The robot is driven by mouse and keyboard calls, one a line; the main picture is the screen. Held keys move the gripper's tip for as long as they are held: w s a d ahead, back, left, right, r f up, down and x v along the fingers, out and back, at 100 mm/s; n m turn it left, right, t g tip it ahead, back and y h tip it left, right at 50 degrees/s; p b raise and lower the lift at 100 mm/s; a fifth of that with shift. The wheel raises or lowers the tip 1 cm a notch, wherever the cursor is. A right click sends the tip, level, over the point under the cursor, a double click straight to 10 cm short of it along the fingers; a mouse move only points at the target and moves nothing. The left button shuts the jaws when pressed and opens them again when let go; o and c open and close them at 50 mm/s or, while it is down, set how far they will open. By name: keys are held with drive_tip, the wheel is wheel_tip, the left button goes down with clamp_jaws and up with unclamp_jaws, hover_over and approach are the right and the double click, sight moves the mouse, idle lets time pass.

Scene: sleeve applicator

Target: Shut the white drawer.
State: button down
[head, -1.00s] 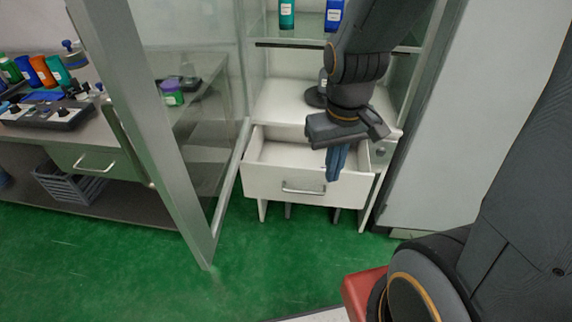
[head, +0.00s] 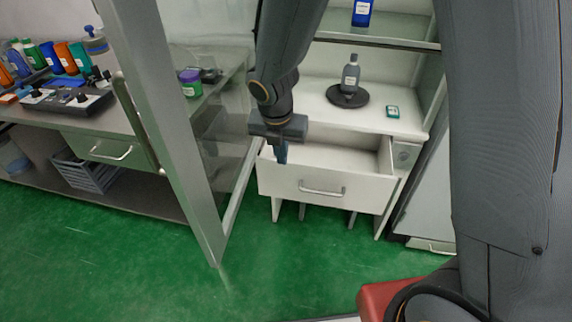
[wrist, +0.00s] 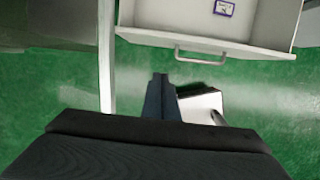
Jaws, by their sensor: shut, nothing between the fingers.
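The white drawer (head: 326,190) is pulled out of the white cabinet below its worktop, with a metal bar handle on its front. In the wrist view the drawer front (wrist: 205,40) and handle lie beyond the fingers, and a small purple-and-white label or card shows inside the drawer. My gripper (head: 281,153) is shut and empty, pointing down at the drawer's left front corner. In the wrist view the shut fingertips (wrist: 160,78) appear short of the drawer front, left of the handle. I cannot tell whether they touch it.
An open glass door with a metal frame (head: 180,140) stands just left of the drawer. A grey bottle (head: 350,74) on a round black base and a small green item (head: 393,112) sit on the worktop. Green floor (head: 290,270) is clear in front.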

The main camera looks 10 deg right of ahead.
sight(286, 167)
drive_tip(key=w+f, duration=0.1)
drive_tip(key=f, duration=0.2)
drive_tip(key=w+d+f+b, duration=0.1)
drive_tip(key=w+f, duration=0.1)
drive_tip(key=f, duration=0.1)
drive_tip(key=w+f, duration=0.2)
drive_tip(key=f, duration=0.1)
drive_tip(key=shift+d+f, duration=0.3)
drive_tip(key=shift+w+d, duration=0.15)
drive_tip(key=shift+w, duration=0.45)
drive_tip(key=shift+w, duration=0.1)
